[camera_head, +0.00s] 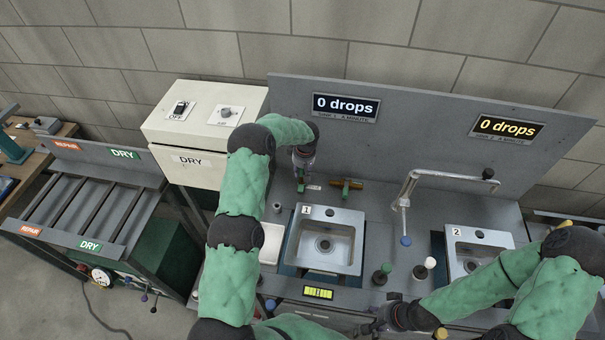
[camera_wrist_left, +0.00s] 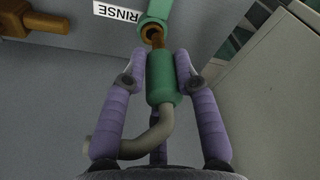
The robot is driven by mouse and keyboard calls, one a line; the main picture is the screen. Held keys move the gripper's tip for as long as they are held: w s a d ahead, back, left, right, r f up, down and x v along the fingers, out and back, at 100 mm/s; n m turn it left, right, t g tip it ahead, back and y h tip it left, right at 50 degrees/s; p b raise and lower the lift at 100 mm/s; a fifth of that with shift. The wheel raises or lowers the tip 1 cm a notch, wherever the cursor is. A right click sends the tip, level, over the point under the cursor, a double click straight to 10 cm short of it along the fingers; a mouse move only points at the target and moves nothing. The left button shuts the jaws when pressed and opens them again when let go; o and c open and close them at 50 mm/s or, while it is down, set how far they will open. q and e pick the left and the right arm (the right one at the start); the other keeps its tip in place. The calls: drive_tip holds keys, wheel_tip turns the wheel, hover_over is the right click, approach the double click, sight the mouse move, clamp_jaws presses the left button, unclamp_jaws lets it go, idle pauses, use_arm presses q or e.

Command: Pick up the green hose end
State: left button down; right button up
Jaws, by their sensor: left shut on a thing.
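The green hose end (camera_wrist_left: 163,88) is a green sleeve on a bent, dull beige hose (camera_wrist_left: 150,138). It sits between the purple fingers of my left gripper (camera_wrist_left: 163,68) in the left wrist view, and the gripper is shut on it. A brass piece (camera_wrist_left: 153,36) shows just beyond the sleeve, below a pale green fitting (camera_wrist_left: 156,18); I cannot tell whether sleeve and brass piece are joined. In the head view my left gripper (camera_head: 301,182) is behind sink 1, and the hose end is not clear there. My right gripper (camera_head: 372,328) is low at the front; its fingers are too small to read.
A RINSE label (camera_wrist_left: 118,13) is beside the fitting. Sink 1 (camera_head: 325,240) and sink 2 (camera_head: 480,245) are in the counter, with a swivel faucet (camera_head: 408,190) between them. A brass tap (camera_head: 346,185) is right of my left gripper. The DRY box (camera_head: 195,140) stands left.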

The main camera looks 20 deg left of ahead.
use_arm(q)
drive_tip(key=s+d+r, duration=0.2)
drive_tip(key=s+r, duration=0.7)
drive_tip(key=s, duration=0.4)
drive_tip(key=s+a+f+n+g+p, duration=0.1)
drive_tip(key=a+n+p, duration=0.4)
drive_tip(key=p, duration=0.6)
drive_tip(key=shift+a+f+n, duration=0.35)
drive_tip(key=shift+f+n, duration=0.05)
drive_tip(key=shift+f, duration=0.5)
